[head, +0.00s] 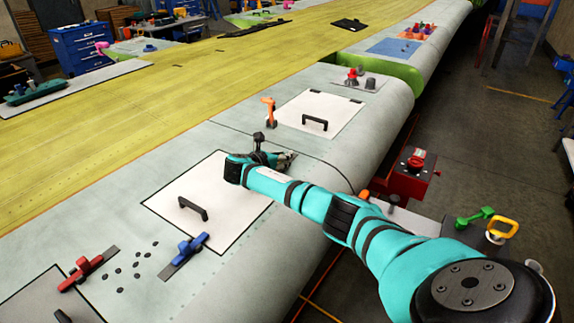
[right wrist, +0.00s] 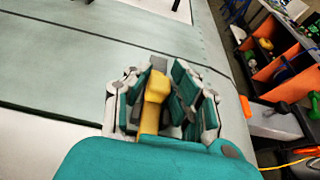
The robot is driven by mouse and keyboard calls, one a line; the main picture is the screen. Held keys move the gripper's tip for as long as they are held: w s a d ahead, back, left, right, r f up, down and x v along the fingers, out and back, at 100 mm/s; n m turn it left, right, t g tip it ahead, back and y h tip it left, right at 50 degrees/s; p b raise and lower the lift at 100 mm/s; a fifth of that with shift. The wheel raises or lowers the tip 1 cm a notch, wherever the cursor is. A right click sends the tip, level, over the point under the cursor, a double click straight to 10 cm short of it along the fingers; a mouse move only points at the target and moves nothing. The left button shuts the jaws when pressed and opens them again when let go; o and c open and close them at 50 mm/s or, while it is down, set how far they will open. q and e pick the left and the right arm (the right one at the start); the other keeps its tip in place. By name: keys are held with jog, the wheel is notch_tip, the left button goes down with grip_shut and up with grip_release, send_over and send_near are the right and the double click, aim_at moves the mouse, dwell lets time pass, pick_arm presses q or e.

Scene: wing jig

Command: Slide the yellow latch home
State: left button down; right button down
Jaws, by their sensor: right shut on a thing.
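The yellow latch (right wrist: 156,88) sits between the fingers of my right gripper (right wrist: 165,80) in the right wrist view, and the fingers are shut on its raised handle. In the head view my right gripper (head: 280,160) is at the upper right corner of a white access panel (head: 225,210) on the grey wing edge. It hides the yellow latch there. How far the latch has slid cannot be told. My left gripper is not in view.
A blue latch (head: 187,252) and a red latch (head: 88,270) lie nearer on the wing, with several dark spots between them. An orange latch (head: 268,112) stands beside a farther panel (head: 320,115). A red box (head: 405,182) stands beside the wing's right edge.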

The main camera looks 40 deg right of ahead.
jog(key=shift+a+f, duration=0.2)
jog(key=shift+a, duration=0.05)
jog(key=c, duration=1.2)
grip_release()
jog(key=shift+a, duration=0.1)
jog(key=shift+o, duration=0.3)
jog(key=shift+r, duration=0.1)
jog(key=v, duration=1.2)
jog(key=shift+r, duration=0.1)
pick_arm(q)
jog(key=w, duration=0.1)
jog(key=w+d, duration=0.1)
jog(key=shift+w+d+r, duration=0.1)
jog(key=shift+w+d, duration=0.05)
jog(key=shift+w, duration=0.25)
